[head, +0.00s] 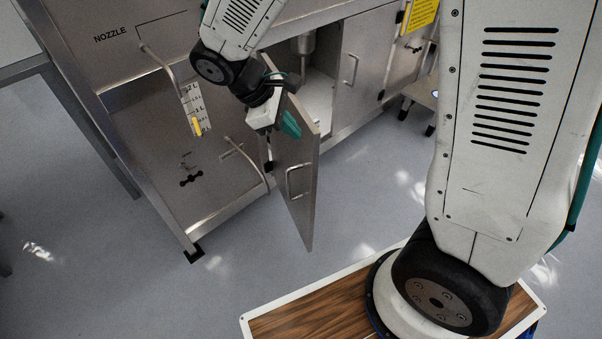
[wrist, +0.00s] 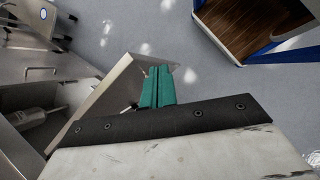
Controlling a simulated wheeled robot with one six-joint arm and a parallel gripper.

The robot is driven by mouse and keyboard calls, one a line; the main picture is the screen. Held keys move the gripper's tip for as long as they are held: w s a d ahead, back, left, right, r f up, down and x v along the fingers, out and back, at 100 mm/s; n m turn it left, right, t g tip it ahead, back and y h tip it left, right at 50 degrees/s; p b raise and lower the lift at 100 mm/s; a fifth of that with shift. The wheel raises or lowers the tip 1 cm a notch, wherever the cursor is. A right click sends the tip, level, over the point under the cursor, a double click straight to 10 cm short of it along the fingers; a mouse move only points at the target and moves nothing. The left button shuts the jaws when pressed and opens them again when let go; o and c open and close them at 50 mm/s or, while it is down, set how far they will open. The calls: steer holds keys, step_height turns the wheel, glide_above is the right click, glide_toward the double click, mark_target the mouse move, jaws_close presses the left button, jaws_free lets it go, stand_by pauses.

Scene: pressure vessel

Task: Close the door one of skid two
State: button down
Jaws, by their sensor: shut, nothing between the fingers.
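The open cabinet door (head: 301,205) is a grey metal panel standing out from the skid front, with a bar handle (head: 290,182) on its outer face. It also shows in the wrist view (wrist: 108,92). The opening (head: 318,85) behind it exposes a pale interior and a metal fitting. My gripper (head: 290,124) is shut and empty, its green fingers beside the upper part of the door on the outer-face side. In the wrist view the fingers (wrist: 157,87) are next to the panel's edge; I cannot tell whether they touch it. No skid number is readable.
A neighbouring door (head: 362,60) to the right is closed. A panel marked NOZZLE (head: 125,95), with a pipe and a scale strip (head: 195,108), is at left. My wood-topped base (head: 315,310) is in front. Grey floor (head: 370,200) lies clear between base and skid.

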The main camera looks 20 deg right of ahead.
steer(key=w+a+f+n+t+h, duration=0.1)
steer(key=w+a+f+n, duration=0.2)
steer(key=f, duration=0.4)
steer(key=w+a+f+n+h, duration=0.1)
steer(key=a+f+n+h, duration=0.2)
steer(key=f, duration=0.4)
steer(key=y, duration=0.1)
glide_toward(311, 177)
steer(key=a+f+x, duration=0.1)
steer(key=x, duration=0.4)
steer(key=shift+d+r, duration=0.15)
steer(key=shift+d, duration=0.7)
